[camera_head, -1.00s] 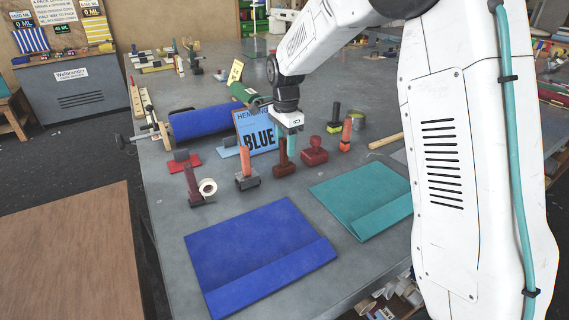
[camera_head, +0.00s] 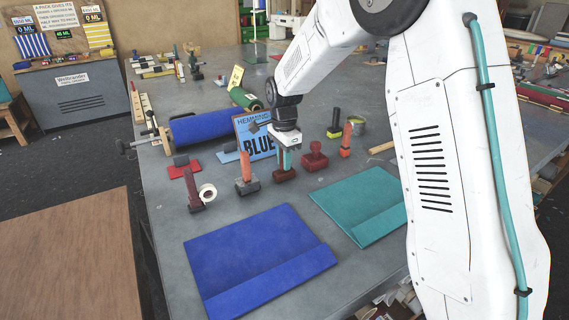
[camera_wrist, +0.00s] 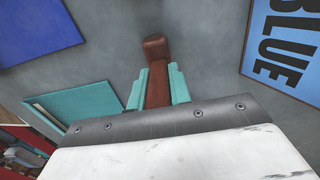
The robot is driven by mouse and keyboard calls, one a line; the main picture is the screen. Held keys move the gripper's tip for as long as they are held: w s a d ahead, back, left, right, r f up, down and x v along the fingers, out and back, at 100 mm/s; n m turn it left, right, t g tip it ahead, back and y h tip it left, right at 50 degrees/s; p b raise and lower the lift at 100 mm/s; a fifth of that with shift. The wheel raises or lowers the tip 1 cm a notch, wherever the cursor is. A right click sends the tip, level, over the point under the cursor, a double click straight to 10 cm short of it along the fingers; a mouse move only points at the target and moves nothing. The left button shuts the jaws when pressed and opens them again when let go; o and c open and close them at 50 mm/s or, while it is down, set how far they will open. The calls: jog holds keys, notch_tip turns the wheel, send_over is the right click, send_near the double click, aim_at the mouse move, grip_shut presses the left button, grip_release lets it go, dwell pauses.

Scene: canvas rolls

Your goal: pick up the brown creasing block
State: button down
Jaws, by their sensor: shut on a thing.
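The brown creasing block (camera_head: 284,175) is upright at the middle of the grey table, left of a red block with a knob (camera_head: 314,157). My gripper (camera_head: 284,158) comes down on it from above, its teal fingers shut on the block's upright handle. In the wrist view the brown block (camera_wrist: 156,60) shows between the two teal fingers of my gripper (camera_wrist: 157,84), its end reaching past them. The fingers hide part of the handle. The block's base appears at table level; I cannot tell whether it touches.
An orange-handled block (camera_head: 246,182) and a tape roll (camera_head: 208,192) stand to the left. The blue sign (camera_head: 254,137) is close behind my gripper. A blue folded sheet (camera_head: 258,255) and a teal one (camera_head: 362,205) lie in front. An orange-handled tool (camera_head: 345,142) stands right.

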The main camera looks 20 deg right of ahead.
jog(key=shift+r, duration=0.6)
notch_tip(320, 180, up, 2)
jog(key=shift+r, duration=0.15)
jog(key=s+a, duration=0.3)
jog(key=s, duration=0.4)
jog(key=s+a+r, duration=0.1)
jog(key=s+a, duration=0.2)
jog(key=s, duration=0.4)
jog(key=shift+s+r, duration=0.25)
jog(key=shift+s, duration=0.15)
